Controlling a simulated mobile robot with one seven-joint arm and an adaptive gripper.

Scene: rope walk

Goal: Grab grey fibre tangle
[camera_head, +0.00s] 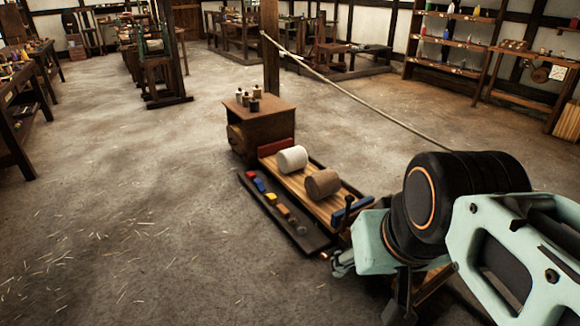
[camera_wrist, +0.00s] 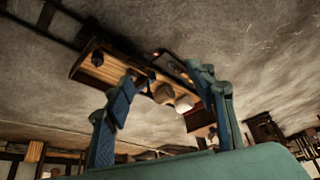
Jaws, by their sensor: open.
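I cannot clearly make out a grey fibre tangle. A small dark lump (camera_wrist: 97,58) lies on the pale wooden end of the low bench in the wrist view; its make is unclear, and my arm covers that end in the head view. A white roll (camera_head: 292,159) and a brown roll (camera_head: 322,184) lie on the bench's wooden top (camera_head: 292,182). In the wrist view, the white roll (camera_wrist: 184,103) and brown roll (camera_wrist: 163,93) show beyond my fingers. My gripper (camera_wrist: 162,77) is open with nothing between its fingers, above the bench's near end.
A dark side tray (camera_head: 270,218) holds small red, blue and yellow pieces and others. A wooden cabinet (camera_head: 258,122) with small bottles stands behind the bench, by a post (camera_head: 270,50). A taut rope (camera_head: 365,95) slopes down from the post to the right.

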